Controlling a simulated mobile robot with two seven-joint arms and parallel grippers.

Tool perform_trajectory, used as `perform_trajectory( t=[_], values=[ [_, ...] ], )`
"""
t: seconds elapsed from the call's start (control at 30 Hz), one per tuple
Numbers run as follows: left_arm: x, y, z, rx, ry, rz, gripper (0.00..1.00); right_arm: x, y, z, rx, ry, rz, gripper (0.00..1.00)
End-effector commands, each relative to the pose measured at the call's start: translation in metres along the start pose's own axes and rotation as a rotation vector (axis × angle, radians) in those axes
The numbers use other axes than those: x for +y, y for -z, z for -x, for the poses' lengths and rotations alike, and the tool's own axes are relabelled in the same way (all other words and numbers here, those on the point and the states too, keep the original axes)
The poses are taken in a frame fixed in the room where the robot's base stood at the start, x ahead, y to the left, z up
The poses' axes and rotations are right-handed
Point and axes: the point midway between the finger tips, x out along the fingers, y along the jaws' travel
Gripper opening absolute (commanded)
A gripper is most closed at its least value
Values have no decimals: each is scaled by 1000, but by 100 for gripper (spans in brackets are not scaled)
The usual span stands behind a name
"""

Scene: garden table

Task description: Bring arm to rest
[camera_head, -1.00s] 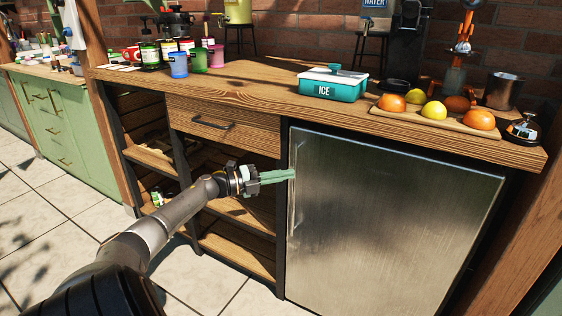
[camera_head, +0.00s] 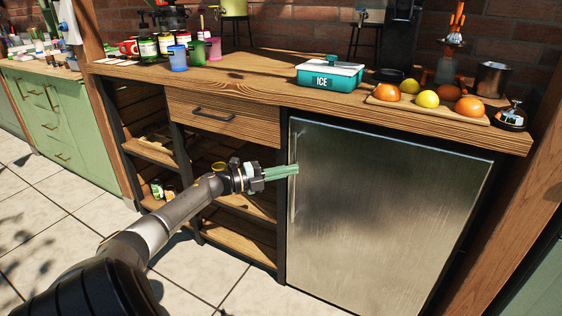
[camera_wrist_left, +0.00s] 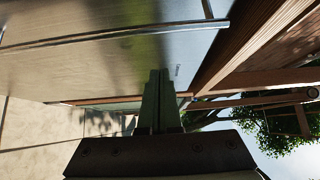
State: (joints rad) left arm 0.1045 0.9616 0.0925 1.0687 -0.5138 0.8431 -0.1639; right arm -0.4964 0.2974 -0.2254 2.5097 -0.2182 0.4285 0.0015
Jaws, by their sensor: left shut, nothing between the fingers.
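My left arm (camera_head: 165,222) reaches in from the lower left in the head view. My left gripper (camera_head: 296,169) is shut and empty, its green fingers pressed together. The fingertips show in front of the left edge of the closed steel fridge door (camera_head: 385,205), beside its vertical handle (camera_head: 294,200); whether they touch it I cannot tell. In the left wrist view, the shut fingers (camera_wrist_left: 160,85) point toward the steel door (camera_wrist_left: 90,65), with the handle bar (camera_wrist_left: 120,33) crossing beyond them. My right gripper is not in view.
The wooden counter (camera_head: 240,90) stands above the fridge and open shelves. On it are a teal ice box (camera_head: 330,78), a board with fruit (camera_head: 400,107), several cups (camera_head: 177,58) and a bell (camera_head: 512,115). The tiled floor (camera_head: 45,210) at left is clear.

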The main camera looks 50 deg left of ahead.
Motion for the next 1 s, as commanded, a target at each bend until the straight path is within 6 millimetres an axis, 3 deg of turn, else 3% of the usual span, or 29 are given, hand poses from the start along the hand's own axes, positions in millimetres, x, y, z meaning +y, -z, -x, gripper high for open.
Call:
perform_trajectory(
  t=[0.03,0.2,0.43,0.87,1.0],
  values=[
    [1,-12,15,-11,-7,-1,0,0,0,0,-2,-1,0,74],
    [2,-35,50,-10,-8,-2,0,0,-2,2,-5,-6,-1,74],
    [2,-52,77,-7,-6,-1,0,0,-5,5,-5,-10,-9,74],
    [2,-54,83,-1,-7,1,0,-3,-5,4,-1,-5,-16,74],
    [17,-26,62,49,-1,35,0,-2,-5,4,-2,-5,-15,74]
  ],
)
